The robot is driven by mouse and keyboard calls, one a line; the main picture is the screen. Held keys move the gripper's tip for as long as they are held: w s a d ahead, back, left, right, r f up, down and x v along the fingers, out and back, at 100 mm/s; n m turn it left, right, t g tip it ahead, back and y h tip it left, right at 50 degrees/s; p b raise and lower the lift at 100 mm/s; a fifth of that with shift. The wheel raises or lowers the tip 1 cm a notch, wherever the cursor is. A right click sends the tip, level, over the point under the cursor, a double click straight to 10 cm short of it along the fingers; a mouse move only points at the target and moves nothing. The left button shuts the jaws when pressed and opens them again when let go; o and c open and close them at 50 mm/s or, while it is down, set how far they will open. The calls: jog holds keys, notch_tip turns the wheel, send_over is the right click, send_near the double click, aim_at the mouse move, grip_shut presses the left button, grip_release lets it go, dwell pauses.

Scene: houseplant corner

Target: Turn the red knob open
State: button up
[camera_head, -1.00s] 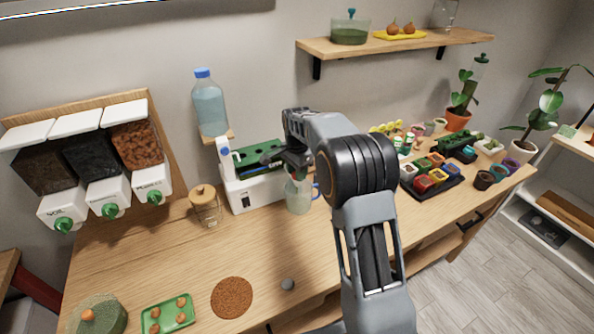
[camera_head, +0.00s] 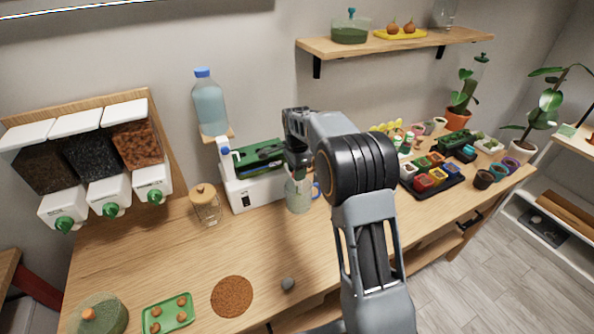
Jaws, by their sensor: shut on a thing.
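My gripper (camera_head: 297,170) points down at the right end of a white device (camera_head: 252,190) with a green and black top. It is shut just above a pale green mug (camera_head: 299,198) with a blue handle. The red knob does not show clearly; it appears to be inside my jaws, hidden by the fingers. My forearm and wrist also cover the area behind and right of the gripper. I cannot tell how far the knob is turned.
A water bottle (camera_head: 210,103) stands on a small wooden ledge behind the device. A lidded jar (camera_head: 205,205) stands to the left. A black tray of colored pots (camera_head: 433,190) lies to the right. The front left of the wooden table (camera_head: 200,265) has free room.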

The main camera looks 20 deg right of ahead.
jog(key=o, duration=0.9)
notch_tip(320, 180, up, 14)
jog(key=shift+f, duration=0.1)
dwell(0.4)
